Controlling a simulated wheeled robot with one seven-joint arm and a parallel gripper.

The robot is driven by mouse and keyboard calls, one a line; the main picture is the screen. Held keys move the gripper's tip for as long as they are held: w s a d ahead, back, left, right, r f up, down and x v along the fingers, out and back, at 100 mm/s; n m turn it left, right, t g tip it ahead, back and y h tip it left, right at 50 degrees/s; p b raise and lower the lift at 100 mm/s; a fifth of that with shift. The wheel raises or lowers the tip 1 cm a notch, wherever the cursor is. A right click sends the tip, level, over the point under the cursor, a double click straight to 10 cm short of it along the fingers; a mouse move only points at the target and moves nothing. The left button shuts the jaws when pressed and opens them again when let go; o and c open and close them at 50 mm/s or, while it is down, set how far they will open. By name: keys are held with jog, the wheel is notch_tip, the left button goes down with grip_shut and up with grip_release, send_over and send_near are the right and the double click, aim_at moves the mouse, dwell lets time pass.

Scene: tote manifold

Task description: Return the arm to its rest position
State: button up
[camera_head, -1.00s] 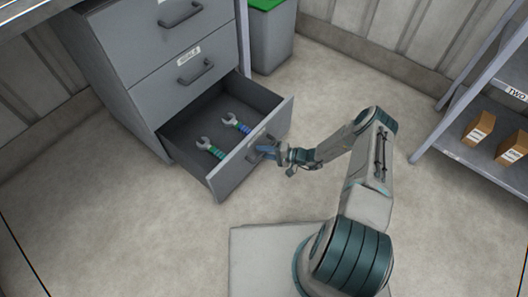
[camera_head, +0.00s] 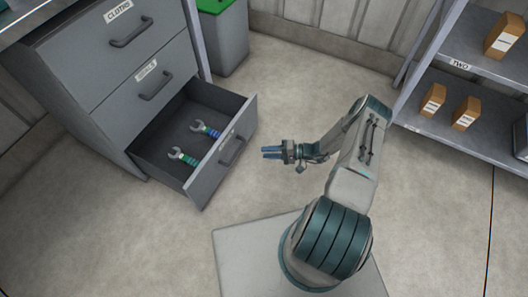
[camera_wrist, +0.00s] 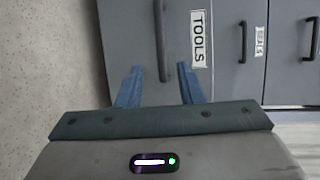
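My gripper (camera_head: 271,153) is in the middle of the head view, to the right of the open bottom drawer (camera_head: 222,172) and apart from it. In the wrist view its two blue fingers (camera_wrist: 158,88) are spread apart with nothing between them. Beyond them is the drawer front with a dark bar handle (camera_wrist: 160,42) and a "TOOLS" label (camera_wrist: 198,38). The drawer holds a wrench with a blue grip (camera_head: 205,129) and a wrench with a green grip (camera_head: 183,156). My arm is bent above its base.
The grey cabinet (camera_head: 85,75) has two shut drawers above, labelled "CLOTHS" and "SEALS". A green-lidded bin (camera_head: 225,45) stands behind it. A shelf rack (camera_head: 455,60) with small brown boxes stands at the right. The floor (camera_head: 150,235) around the drawer is clear.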

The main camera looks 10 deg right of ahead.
dwell(0.4)
notch_tip(320, 180, up, 45)
jog(key=s+a+n+g+h+p, duration=0.15)
jog(key=n+g+h+p, duration=0.5)
jog(key=p, duration=0.85)
jog(key=s+r+m+t+h+p, duration=0.1)
jog(key=s+r+h+p, duration=0.3)
jog(key=r, duration=1.3)
jog(key=s+r+m+t+h+p, duration=0.1)
jog(key=s+r+t+h+p, duration=0.2)
jog(key=s+r+p, duration=0.8)
jog(key=s+r+h, duration=0.1)
jog(key=s+r, duration=0.4)
jog(key=r, duration=0.2)
jog(key=shift+r+h, duration=0.15)
jog(key=shift+h, duration=0.2)
